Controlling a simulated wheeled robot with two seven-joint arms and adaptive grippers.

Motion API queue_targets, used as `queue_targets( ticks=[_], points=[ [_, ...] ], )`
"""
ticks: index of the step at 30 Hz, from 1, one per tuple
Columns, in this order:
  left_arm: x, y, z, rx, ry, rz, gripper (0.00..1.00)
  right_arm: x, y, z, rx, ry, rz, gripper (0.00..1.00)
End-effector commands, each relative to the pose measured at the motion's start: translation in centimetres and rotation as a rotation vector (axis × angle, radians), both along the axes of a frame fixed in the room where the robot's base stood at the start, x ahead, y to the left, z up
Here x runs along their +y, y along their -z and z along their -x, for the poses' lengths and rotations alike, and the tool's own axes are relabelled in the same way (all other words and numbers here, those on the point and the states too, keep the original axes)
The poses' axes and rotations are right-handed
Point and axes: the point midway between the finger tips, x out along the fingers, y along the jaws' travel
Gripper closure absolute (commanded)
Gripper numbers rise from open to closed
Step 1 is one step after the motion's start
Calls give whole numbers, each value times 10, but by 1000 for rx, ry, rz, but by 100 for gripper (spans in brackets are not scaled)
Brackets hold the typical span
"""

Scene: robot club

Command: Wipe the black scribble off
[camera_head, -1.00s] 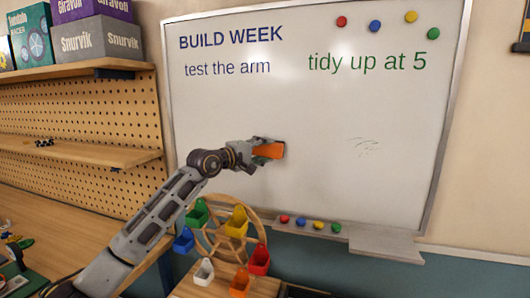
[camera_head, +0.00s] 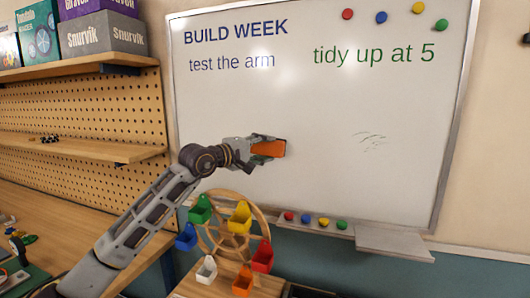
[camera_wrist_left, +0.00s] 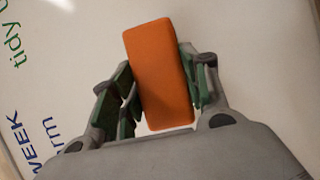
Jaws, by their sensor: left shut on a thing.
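The whiteboard (camera_head: 330,170) hangs on the wall and fills the middle of the head view. A faint, broken black scribble (camera_head: 370,138) shows on its right half, below the green writing. My left gripper (camera_head: 262,149) is shut on an orange eraser block (camera_head: 269,147) in front of the board, left of the scribble and apart from it. The left wrist view shows the orange block (camera_wrist_left: 160,75) between the two green-padded fingers (camera_wrist_left: 160,95). I cannot tell whether the block touches the board. My right gripper is not in view.
Blue writing (camera_head: 235,33) and green writing (camera_head: 374,54) stand at the board's top. Several round magnets (camera_head: 381,17) are above, more on the tray ledge (camera_head: 395,243). A wooden wheel with coloured buckets (camera_head: 238,217) stands below my arm. Shelves (camera_head: 80,150) are at the left.

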Motion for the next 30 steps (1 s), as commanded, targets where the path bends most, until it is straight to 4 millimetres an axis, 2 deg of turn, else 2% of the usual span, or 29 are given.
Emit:
queue_targets(
  ticks=[6,16,20,30],
  points=[
    [4,1,12,-1,-1,0,82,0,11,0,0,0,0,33],
    [5,0,15,-1,-1,0,82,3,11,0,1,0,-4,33],
    [5,0,15,-1,-1,0,82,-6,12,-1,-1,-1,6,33],
    [10,1,30,-2,-1,-1,82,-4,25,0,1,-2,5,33]
  ],
)
